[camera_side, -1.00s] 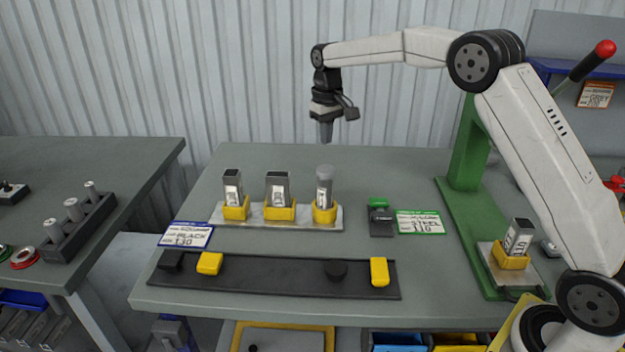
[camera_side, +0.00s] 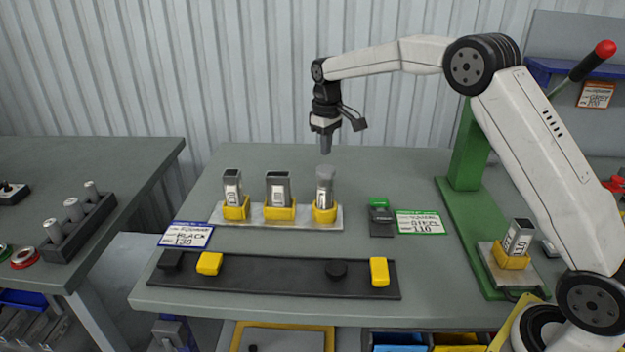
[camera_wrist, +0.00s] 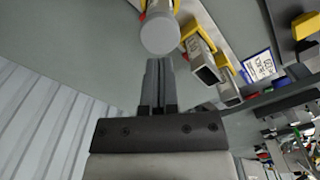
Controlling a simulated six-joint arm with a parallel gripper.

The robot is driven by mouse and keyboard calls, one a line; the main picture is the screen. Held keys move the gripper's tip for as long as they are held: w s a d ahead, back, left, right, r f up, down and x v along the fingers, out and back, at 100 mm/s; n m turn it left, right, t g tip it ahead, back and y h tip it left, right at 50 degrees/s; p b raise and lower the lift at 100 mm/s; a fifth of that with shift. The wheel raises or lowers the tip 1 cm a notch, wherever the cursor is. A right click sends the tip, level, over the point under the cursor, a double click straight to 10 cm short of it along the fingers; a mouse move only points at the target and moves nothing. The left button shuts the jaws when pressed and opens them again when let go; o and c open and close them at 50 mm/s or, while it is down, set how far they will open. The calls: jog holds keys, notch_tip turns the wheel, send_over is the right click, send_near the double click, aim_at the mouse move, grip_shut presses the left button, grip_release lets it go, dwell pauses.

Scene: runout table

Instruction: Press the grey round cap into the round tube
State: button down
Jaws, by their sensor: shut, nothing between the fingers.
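The round tube (camera_side: 324,196) stands upright in the right-hand yellow holder of the metal plate. The grey round cap (camera_side: 325,171) sits on its top end; how deep it is seated I cannot tell. In the wrist view the cap (camera_wrist: 160,34) shows as a pale grey disc just beyond the fingertips, hiding most of the tube. My gripper (camera_side: 326,150) is shut and empty, pointing down above the cap, with a small gap in the side view. The closed fingers also show in the wrist view (camera_wrist: 159,64).
A black strip (camera_side: 270,277) in front bears yellow and black caps. A green-and-black item (camera_side: 380,217) and a label card (camera_side: 419,222) lie to the right. Another tube (camera_side: 518,238) stands in the green press.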

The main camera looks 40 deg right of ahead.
aim_at(326, 169)
jog(key=shift+f, duration=1.55)
jog(key=shift+f, duration=0.75)
jog(key=shift+r, duration=3.6)
jog(key=shift+s, duration=0.1)
jog(key=shift+s+a+f, duration=0.2)
jog(key=shift+s+a, duration=0.1)
jog(key=shift+s, duration=0.1)
jog(key=s+a+f+t, duration=0.1)
jog(key=s+a+f, duration=0.1)
jog(key=s, duration=0.7)
jog(key=s+a+f+m, duration=0.1)
jog(key=s+f, duration=0.3)
jog(key=s, duration=0.5)
jog(key=s+a+f+t, duration=0.1)
jog(key=s+a+f, duration=0.2)
jog(key=s, duration=0.6)
jog(key=shift+s+a+f+m+t, duration=0.25)
jog(key=shift+s+f+m+t, duration=0.05)
jog(key=shift+s, duration=0.1)
